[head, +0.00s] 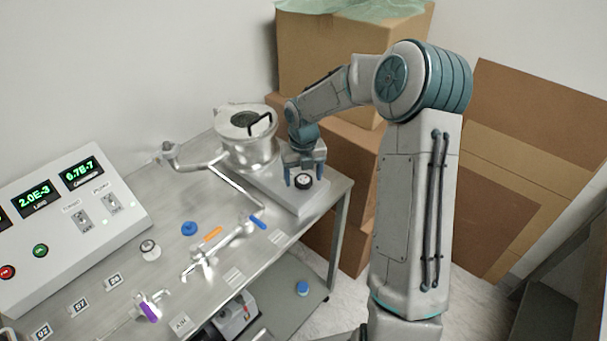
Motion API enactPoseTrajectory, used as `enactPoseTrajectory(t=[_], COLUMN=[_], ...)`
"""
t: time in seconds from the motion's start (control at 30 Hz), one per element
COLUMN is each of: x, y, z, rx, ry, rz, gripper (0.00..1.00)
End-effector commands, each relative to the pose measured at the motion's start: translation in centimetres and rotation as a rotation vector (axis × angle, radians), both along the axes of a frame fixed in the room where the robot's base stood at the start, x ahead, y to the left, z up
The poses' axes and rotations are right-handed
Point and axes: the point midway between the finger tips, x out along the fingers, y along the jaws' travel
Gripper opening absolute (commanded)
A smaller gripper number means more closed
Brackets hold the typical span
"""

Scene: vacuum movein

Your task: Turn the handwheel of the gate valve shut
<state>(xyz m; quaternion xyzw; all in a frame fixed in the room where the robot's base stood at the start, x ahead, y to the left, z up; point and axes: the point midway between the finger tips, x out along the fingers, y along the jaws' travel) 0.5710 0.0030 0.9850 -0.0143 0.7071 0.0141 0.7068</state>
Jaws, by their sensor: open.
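The gate valve (265,188) is a flat metal body on the bench, running from under the round metal chamber (247,148) toward the right edge. Its small handwheel (303,182), black with a pale centre, is at the right end of the body. My gripper (304,177) points down over the handwheel, its two blue fingers apart. One finger shows on the left and one on the right of the wheel. I cannot tell whether they touch it or how far down they reach around it.
A control box (70,225) with green readouts stands at the left. Valves with orange (212,234), blue (258,222) and purple (149,312) handles lie across the metal bench (190,212). Cardboard boxes (345,50) stand close behind my arm. Floor shows right of the bench.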

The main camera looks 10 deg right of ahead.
Motion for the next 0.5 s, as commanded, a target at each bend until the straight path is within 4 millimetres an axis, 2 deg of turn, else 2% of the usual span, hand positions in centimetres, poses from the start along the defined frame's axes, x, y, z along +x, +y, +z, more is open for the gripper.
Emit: enactPoseTrajectory(t=[0.3, 0.47, 0.5], x=[-0.01, 0.00, 0.00], y=[0.01, 0.01, 0.00], z=[-0.28, -0.25, -0.25], rx=[0.000, 0.000, 0.000], ry=[0.000, 0.000, 0.000], rz=[0.000, 0.000, 0.000], gripper=[0.70, 0.26, 0.25])
